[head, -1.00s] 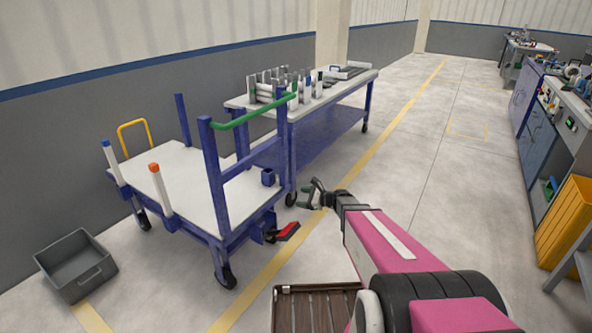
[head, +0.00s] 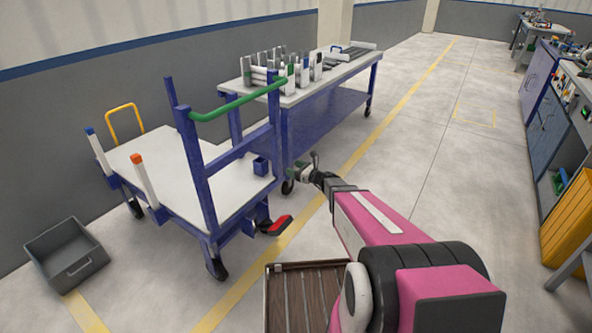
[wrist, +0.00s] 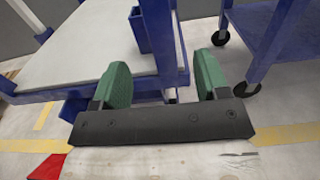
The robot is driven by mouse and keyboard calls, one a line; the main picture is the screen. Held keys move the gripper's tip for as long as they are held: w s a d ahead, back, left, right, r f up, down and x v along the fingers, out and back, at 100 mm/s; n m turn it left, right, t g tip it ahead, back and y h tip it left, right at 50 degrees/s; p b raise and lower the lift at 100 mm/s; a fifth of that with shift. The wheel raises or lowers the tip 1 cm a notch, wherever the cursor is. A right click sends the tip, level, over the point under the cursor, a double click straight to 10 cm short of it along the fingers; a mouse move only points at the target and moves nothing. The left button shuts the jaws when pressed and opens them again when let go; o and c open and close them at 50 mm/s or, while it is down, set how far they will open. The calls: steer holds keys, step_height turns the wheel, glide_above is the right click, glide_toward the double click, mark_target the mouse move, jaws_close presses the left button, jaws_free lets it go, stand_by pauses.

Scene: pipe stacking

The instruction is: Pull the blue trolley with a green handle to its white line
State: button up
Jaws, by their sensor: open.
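The blue trolley (head: 196,192) stands at the left with a pale flat deck. Its green handle (head: 236,104) runs across the top of two blue uprights. My gripper (head: 304,167) is open and empty, right of the trolley's near right upright and lower than the handle. In the wrist view my gripper (wrist: 160,84) has its two green fingers apart, with a blue trolley post (wrist: 158,40) and the deck corner beyond them. The handle is not in the wrist view. Yellow lines mark the floor; I cannot make out a white line.
A blue workbench (head: 325,115) on wheels, with several pipes on top, stands behind the trolley. A grey bin (head: 66,254) lies on the floor at left. A red pedal (head: 276,225) sticks out from the trolley's base. Open floor (head: 420,150) lies to the right.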

mark_target(280, 162)
steer(key=x, duration=1)
steer(key=shift+w, duration=0.1)
jaws_close()
